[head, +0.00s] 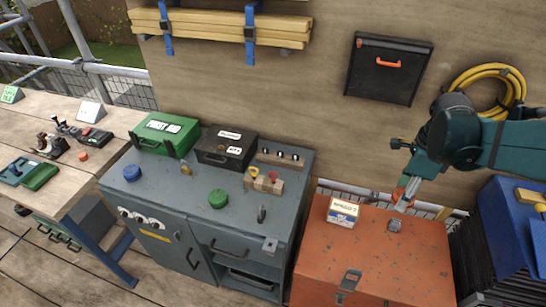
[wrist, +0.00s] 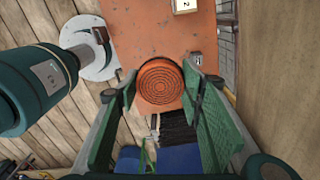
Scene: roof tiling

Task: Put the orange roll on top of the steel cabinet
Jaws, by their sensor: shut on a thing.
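The orange roll (wrist: 162,82) shows in the wrist view as a round, ridged disc between the fingertips. My gripper (wrist: 160,90) is shut on it, one finger on each side. In the head view my gripper (head: 407,192) is over the orange-red chest at the right, and only a small orange part of the roll (head: 399,194) shows at its tip. The grey steel cabinet (head: 195,207) stands left of the chest, well away from my gripper. Its top carries a green first aid box (head: 165,135), a black case (head: 226,148) and several small things.
The orange-red chest (head: 370,258) carries a small white box (head: 342,211). A green lid (head: 218,198) and blue lid (head: 132,172) lie on the cabinet, with bare patches between things. A wooden block (head: 264,184) and grey clip (head: 261,214) stand on its right part. A plywood wall rises behind.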

